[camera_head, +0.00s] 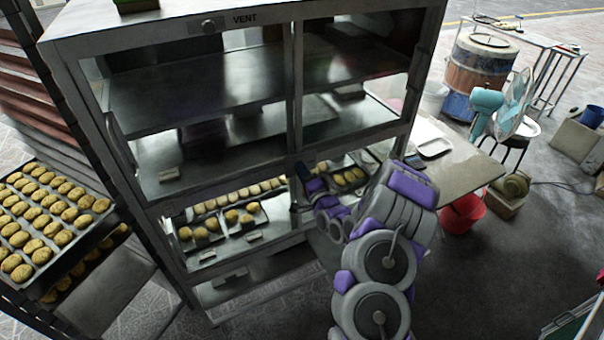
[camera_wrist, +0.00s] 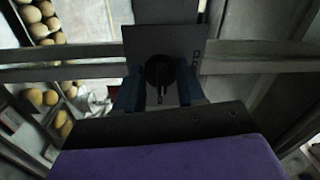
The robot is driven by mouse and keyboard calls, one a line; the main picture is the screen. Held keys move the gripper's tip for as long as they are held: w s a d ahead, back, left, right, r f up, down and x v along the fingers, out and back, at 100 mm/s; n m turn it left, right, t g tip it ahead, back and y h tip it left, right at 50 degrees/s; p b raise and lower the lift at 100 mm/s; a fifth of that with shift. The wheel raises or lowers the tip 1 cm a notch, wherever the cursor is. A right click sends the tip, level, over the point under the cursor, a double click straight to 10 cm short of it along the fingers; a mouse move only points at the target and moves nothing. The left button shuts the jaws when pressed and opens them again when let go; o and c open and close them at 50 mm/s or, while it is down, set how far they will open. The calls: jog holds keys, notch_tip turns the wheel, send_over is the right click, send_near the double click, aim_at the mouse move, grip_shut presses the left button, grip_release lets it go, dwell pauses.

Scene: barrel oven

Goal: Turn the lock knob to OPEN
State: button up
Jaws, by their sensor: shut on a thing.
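The lock knob (camera_wrist: 158,72) is a dark round knob on a grey plate (camera_wrist: 185,40) fixed to the cabinet's frame, with partly readable lettering at the plate's right side. In the wrist view my gripper (camera_wrist: 158,92) has its two blue fingers on either side of the knob, shut on it. In the head view my gripper (camera_head: 306,178) is at the middle post of the metal oven cabinet (camera_head: 295,110), just below the upper shelves. There the knob is largely hidden by my gripper and arm. The knob's exact turn angle is hard to read.
Trays of buns (camera_head: 240,215) sit on the cabinet's lower shelf. A rack with bun trays (camera_head: 45,215) stands at the left. A table (camera_head: 455,160) with a red bucket (camera_head: 462,212) below is right of the arm. Open floor lies at the lower right.

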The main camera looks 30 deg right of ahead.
jog(key=shift+f, duration=0.15)
jog(key=o, duration=1)
jog(key=shift+d, duration=0.25)
jog(key=shift+o, duration=0.2)
jog(key=shift+s+a, duration=0.1)
jog(key=s+f+p, duration=0.1)
jog(key=s, duration=1.6)
jog(key=shift+d+f+p, duration=0.25)
jog(key=shift+d+p, duration=0.05)
